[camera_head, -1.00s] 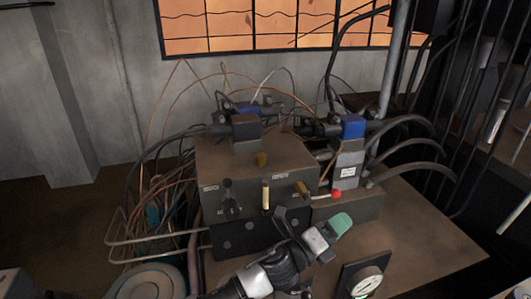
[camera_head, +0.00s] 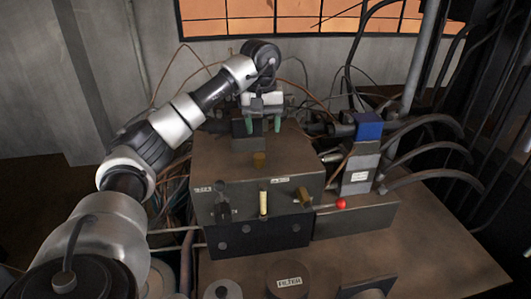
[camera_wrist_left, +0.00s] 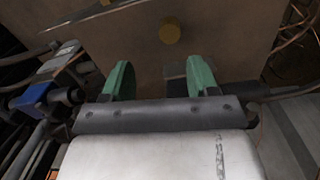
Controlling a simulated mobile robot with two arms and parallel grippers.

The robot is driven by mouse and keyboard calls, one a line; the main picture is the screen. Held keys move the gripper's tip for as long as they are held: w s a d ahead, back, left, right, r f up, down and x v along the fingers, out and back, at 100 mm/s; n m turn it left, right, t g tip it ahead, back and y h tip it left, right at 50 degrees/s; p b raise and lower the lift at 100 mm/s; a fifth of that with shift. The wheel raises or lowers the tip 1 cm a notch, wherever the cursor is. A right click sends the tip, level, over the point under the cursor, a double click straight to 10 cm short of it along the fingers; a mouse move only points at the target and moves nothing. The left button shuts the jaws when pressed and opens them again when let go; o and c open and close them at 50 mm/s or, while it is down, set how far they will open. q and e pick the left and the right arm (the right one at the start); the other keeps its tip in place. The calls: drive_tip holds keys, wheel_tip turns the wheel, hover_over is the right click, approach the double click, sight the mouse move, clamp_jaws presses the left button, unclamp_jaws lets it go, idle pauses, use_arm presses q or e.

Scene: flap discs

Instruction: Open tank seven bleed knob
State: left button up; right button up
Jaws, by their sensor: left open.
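A grey-brown metal valve box (camera_head: 215,165) stands on the bench. A brass knob (camera_head: 259,160) is on its top and shows in the wrist view (camera_wrist_left: 170,30). Its front has a black knob (camera_head: 222,208), an upright cream lever (camera_head: 263,203) and a brass knob (camera_head: 303,195). Small labels are on the front; I cannot read which marks tank seven. My left gripper (camera_head: 264,124), also in the wrist view (camera_wrist_left: 159,70), has two green fingers spread apart. It is empty, pointing down above the box's back part, behind the top knob. My right gripper is not in view.
A blue-topped valve block (camera_head: 367,128) with thick hoses and a red knob (camera_head: 341,203) stand right of the box. A round part labelled FILTER (camera_head: 288,281) is in front. Copper lines and cables crowd the left and back. The bench (camera_head: 440,225) is clear at the right.

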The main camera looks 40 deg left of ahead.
sight(259, 155)
use_arm(q)
drive_tip(key=shift+s+a, duration=0.35)
drive_tip(key=shift+a, duration=0.15)
wheel_tip(259, 155, down, 10)
drive_tip(key=shift+f+p, duration=0.1)
drive_tip(key=shift+p, duration=0.25)
drive_tip(key=c, duration=0.9)
